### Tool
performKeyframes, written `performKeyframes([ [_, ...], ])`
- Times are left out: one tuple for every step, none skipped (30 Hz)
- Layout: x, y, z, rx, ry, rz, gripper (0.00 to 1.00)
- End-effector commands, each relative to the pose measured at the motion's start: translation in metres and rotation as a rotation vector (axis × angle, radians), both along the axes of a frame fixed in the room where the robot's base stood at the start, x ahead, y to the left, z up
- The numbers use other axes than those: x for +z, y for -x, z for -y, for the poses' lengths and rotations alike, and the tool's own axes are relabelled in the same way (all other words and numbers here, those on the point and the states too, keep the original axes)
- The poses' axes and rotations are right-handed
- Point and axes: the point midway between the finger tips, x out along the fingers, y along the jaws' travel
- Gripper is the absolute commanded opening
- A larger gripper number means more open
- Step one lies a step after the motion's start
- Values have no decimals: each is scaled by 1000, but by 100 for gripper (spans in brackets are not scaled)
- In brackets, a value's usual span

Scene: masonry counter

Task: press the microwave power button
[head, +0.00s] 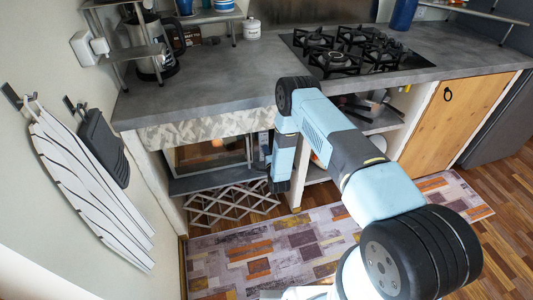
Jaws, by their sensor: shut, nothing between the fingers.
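The microwave (212,154) sits in the open bay under the left part of the counter. Its glass door faces out and looks shut, with a small orange reflection or object behind the glass. My arm hangs down in front of the microwave's right side, where the controls lie partly hidden. The power button cannot be made out. My gripper (267,158) is small and dark beside my wrist, near the right edge of the microwave. It is shut and empty, and my wrist hides most of it. I cannot tell whether it touches the panel.
The grey counter (215,88) overhangs the bay, with a patterned cloth strip (205,128) below its edge. A lattice rack (230,205) stands below the microwave. Open shelves (375,120) are to the right. An ironing board (85,180) hangs at left. A patchwork rug (260,255) covers the floor.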

Motion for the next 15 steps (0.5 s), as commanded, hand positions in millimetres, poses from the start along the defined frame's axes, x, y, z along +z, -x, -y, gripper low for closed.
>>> performKeyframes([
  [0,0,0,0,0,0,0],
  [0,0,0,0,0,0,0],
  [0,0,0,0,0,0,0],
  [0,0,0,0,0,0,0],
  [0,0,0,0,0,0,0],
  [0,-1,0,0,-1,1,0],
  [0,-2,-1,-1,-2,0,0],
  [0,-4,-1,-1,-3,1,0],
  [0,-7,-2,-1,-3,1,0],
  [0,-10,-2,-1,-2,1,0],
  [0,-12,-3,-2,-2,1,0],
  [0,-15,-4,-2,-2,1,0],
  [1,-17,-5,-1,-4,2,0],
  [1,-18,-5,-1,-3,2,0],
  [2,-19,-6,0,-3,3,0],
])
